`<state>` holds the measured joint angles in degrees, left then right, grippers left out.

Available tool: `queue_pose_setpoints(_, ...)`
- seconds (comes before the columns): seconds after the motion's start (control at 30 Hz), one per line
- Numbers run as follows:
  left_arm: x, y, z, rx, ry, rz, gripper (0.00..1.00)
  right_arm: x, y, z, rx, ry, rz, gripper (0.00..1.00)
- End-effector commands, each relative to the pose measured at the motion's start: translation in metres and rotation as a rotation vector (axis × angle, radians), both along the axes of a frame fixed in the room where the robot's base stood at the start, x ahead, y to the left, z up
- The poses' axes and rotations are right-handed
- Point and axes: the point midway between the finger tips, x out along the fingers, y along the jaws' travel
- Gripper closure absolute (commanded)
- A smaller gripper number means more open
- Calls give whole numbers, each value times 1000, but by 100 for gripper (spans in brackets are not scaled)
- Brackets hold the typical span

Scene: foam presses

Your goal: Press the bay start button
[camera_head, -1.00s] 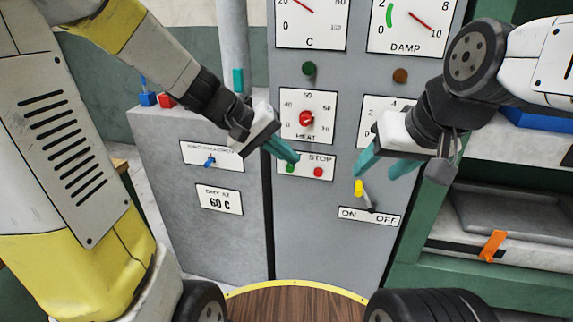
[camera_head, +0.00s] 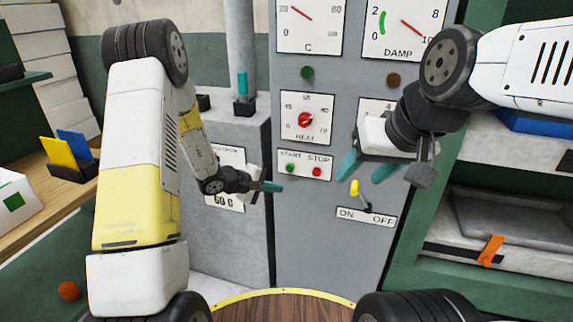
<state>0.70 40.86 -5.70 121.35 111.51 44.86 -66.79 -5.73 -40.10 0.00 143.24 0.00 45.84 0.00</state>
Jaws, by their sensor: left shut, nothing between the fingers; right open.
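The green start button (camera_head: 290,168) sits under the word START on a small white plate (camera_head: 304,158) on the grey control panel. The red stop button (camera_head: 317,172) is to its right. Both are unobstructed. My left gripper (camera_head: 274,187) is shut and empty, below and left of the start button in the picture, apart from it. My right gripper (camera_head: 366,170) is open and empty, right of the stop button and above the yellow-tipped ON/OFF lever (camera_head: 358,193).
A red HEAT knob (camera_head: 305,120) is above the buttons, with a dark green lamp (camera_head: 307,72) and a brown one (camera_head: 394,80) higher up. A green shelf rack (camera_head: 405,245) stands at the right.

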Motion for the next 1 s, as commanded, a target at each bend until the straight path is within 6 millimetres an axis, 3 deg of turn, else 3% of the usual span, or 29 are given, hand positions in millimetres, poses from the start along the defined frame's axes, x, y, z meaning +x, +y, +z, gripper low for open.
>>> queue_pose_setpoints(0.37, 4, -2, 1, -1, 0, -1, 100, 0, 0, 0, 0, 0, 0, 47)
queue_pose_setpoints(1.0, 76, -25, 1, -2, 0, -2, 100, 0, 0, 0, 0, 0, 0, 47)
